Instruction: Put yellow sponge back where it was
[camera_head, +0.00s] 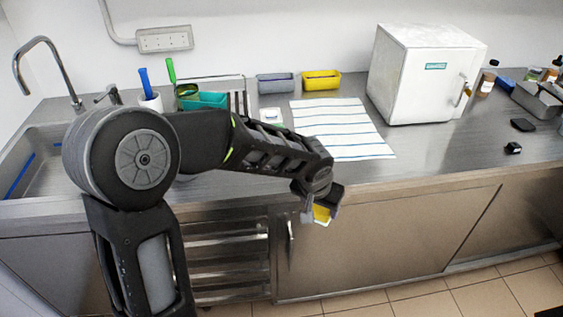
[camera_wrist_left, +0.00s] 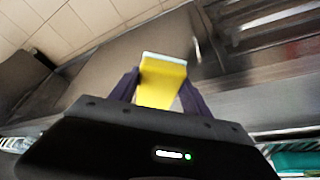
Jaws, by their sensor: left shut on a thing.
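My left gripper (camera_head: 318,207) reaches out past the counter's front edge, in front of the cabinet doors. It is shut on the yellow sponge (camera_head: 322,215), which has a pale edge at its far end. In the left wrist view the sponge (camera_wrist_left: 163,80) sits between the two dark fingers (camera_wrist_left: 160,88), with floor tiles and the cabinet front behind it. Part of the sponge is hidden by the gripper in the head view. My right gripper does not show.
On the counter stand a yellow bin (camera_head: 321,80), a grey bin (camera_head: 275,83), a striped cloth (camera_head: 343,128) and a white box-shaped appliance (camera_head: 422,75). A sink (camera_head: 40,160) with a tap is at left. Bare counter (camera_head: 440,150) lies right of the cloth.

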